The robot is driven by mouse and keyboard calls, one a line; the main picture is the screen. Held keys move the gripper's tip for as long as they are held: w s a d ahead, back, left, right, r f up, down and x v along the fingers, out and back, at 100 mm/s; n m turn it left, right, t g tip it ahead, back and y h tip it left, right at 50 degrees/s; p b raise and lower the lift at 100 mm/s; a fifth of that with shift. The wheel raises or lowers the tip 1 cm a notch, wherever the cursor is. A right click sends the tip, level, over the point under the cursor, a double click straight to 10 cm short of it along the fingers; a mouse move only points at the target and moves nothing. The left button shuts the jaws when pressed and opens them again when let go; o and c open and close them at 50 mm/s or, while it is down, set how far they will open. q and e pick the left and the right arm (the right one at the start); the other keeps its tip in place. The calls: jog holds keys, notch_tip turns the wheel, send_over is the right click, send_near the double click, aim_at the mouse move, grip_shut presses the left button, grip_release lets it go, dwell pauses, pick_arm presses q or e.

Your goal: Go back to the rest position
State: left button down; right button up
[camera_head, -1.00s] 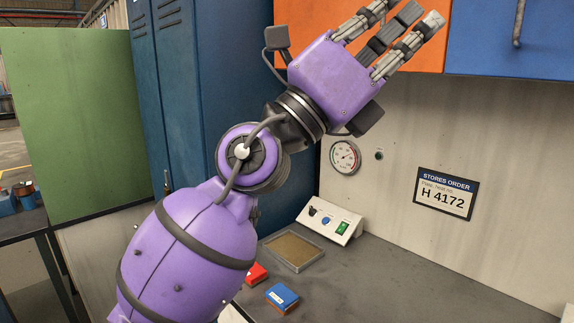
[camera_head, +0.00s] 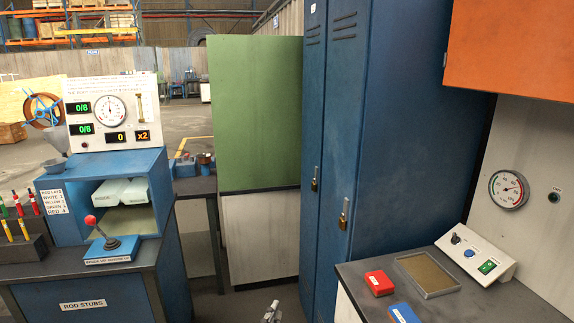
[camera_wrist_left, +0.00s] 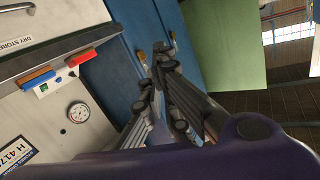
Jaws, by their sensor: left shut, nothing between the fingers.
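Only the tip of my left gripper (camera_head: 271,311) shows in the head view, at the bottom edge just left of the blue locker. In the left wrist view the fingers of my left gripper (camera_wrist_left: 164,68) are together, with nothing between them. They point toward the blue locker (camera_wrist_left: 142,25) and are apart from everything in sight. My right gripper is in neither view.
In the head view, a grey bench (camera_head: 360,278) at right holds a red box (camera_head: 379,283), a blue box (camera_head: 404,313), a shallow tray (camera_head: 428,274) and a switch box (camera_head: 476,252). A blue machine (camera_head: 165,195) stands left. A green panel (camera_head: 255,115) is behind.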

pick_arm(q)
jog(key=s+a+f+n+g+y+p, duration=0.1)
jog(key=s+a+f+n+g, duration=0.1)
jog(key=s+a+f, duration=0.35)
jog(key=s+a+f+n+g+y, duration=0.1)
jog(key=s+a+f+g, duration=0.15)
jog(key=s+f, duration=0.55)
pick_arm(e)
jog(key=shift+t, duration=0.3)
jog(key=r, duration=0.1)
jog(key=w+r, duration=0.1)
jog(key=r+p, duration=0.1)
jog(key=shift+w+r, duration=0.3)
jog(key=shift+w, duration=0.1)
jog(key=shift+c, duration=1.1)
pick_arm(q)
jog(key=s+a+f+g, duration=0.1)
jog(key=s+a+f, duration=0.1)
jog(key=s, duration=0.5)
jog(key=s+a+f+n+g+y, duration=0.1)
jog(key=s+a+f, duration=0.2)
jog(key=s+f, duration=0.2)
jog(key=s+a+f+n+g+y, duration=0.1)
jog(key=s+a+f, duration=0.2)
jog(key=s, duration=0.7)
jog(key=shift+a+f, duration=0.15)
jog(key=shift+a, duration=0.1)
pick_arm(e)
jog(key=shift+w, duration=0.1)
